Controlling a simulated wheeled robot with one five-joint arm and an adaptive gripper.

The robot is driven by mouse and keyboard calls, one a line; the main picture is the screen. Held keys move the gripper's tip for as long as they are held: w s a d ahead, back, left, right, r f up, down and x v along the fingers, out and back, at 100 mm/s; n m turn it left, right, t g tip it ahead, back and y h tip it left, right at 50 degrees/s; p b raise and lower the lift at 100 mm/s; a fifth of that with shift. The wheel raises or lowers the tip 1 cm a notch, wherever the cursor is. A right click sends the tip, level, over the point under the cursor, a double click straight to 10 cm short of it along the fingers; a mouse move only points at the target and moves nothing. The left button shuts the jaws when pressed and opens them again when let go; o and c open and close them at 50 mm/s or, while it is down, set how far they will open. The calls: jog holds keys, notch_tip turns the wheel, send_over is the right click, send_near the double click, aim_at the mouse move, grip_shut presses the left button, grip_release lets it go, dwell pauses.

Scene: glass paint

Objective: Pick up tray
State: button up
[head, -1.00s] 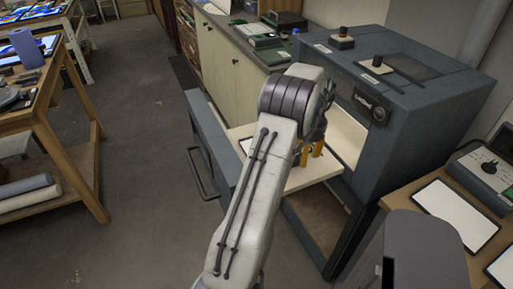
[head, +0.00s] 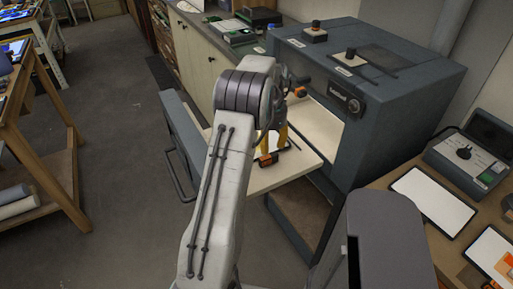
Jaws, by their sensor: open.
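My gripper (head: 276,146), with yellow fingers, is open. It is low over the pale pull-out shelf (head: 304,161) of the open blue-grey kiln. An orange and black piece (head: 268,160) shows at the fingertips; I cannot tell whether it is a tray's handle or touches the fingers. My arm hides most of this spot. Two white, dark-rimmed trays lie on the wooden table at the right: one looks empty (head: 432,200), and one nearer the corner (head: 487,251) bears orange pieces and is cut off by the frame.
The kiln (head: 395,110) stands behind the shelf, its door (head: 187,130) swung open to the left. A control box (head: 468,158) sits on the right table. A wooden rack (head: 55,165) stands at the left. Grey floor (head: 115,150) is clear between rack and kiln.

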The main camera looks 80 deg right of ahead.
aim_at(270, 157)
jog(key=shift+f+p, duration=0.65)
jog(key=shift+f, duration=2.6)
jog(key=shift+r, duration=0.1)
grip_shut()
